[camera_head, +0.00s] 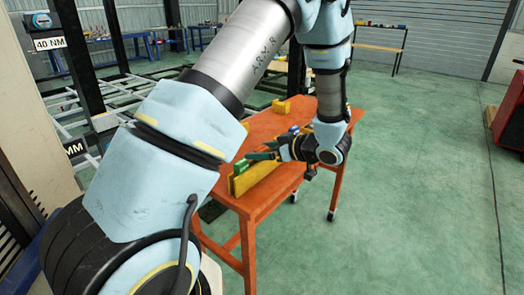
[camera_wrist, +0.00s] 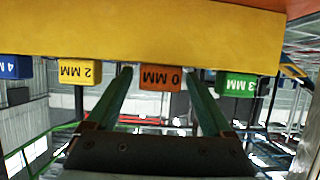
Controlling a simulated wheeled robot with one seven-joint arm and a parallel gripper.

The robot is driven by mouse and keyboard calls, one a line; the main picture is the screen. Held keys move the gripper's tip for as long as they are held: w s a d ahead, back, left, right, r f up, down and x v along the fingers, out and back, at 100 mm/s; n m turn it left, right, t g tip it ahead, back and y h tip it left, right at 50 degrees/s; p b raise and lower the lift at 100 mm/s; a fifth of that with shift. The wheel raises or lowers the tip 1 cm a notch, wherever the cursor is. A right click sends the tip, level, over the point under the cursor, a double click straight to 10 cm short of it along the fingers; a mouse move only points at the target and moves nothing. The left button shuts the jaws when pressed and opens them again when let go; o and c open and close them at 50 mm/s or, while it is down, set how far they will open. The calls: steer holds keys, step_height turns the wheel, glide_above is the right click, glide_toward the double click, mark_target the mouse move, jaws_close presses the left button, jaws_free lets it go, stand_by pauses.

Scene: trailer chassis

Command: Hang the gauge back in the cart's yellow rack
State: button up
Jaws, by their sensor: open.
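The yellow rack (camera_wrist: 150,30) spans the top of the wrist view, which looks upside down. A row of gauges shows along its edge: blue "4 MM" (camera_wrist: 14,67), yellow "2 MM" (camera_wrist: 77,71), orange "0 MM" (camera_wrist: 160,78) and green "3 MM" (camera_wrist: 237,85). My gripper (camera_wrist: 159,74) is open. Its two fingertips stand on either side of the orange gauge, with a small gap showing at each side. In the head view, my gripper (camera_head: 262,155) is beside the yellow rack (camera_head: 258,176) on the orange cart (camera_head: 262,200); my arm and gripper hide part of both.
A small yellow block (camera_head: 281,106) sits at the cart's far end. A metal frame (camera_head: 120,95) stands at the left, with a "40 NM" label above it. Green floor (camera_head: 420,150) is clear right of the cart. A red cabinet (camera_head: 510,115) stands at the right edge.

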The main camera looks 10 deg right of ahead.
steer(key=shift+r, duration=0.4)
steer(key=shift+s+d+r, duration=0.15)
steer(key=shift+d+r, duration=0.05)
steer(key=shift+r, duration=0.1)
steer(key=b+v, duration=0.2)
steer(key=v, duration=0.9)
steer(key=w+a+r+m+h, duration=0.2)
steer(key=w+a+m+h, duration=0.25)
steer(key=w+h, duration=0.65)
steer(key=s+a+f+m+g, duration=0.2)
steer(key=s+a+g, duration=0.2)
steer(key=s+a, duration=0.4)
steer(key=s+a+f+m+g+y, duration=0.1)
steer(key=s+a+f+m+g, duration=0.1)
steer(key=s+a, duration=0.7)
steer(key=shift+a+m+g+y, duration=0.3)
steer(key=shift+a+m+g, duration=0.35)
steer(key=shift+a+g, duration=0.5)
steer(key=shift+s, duration=0.1)
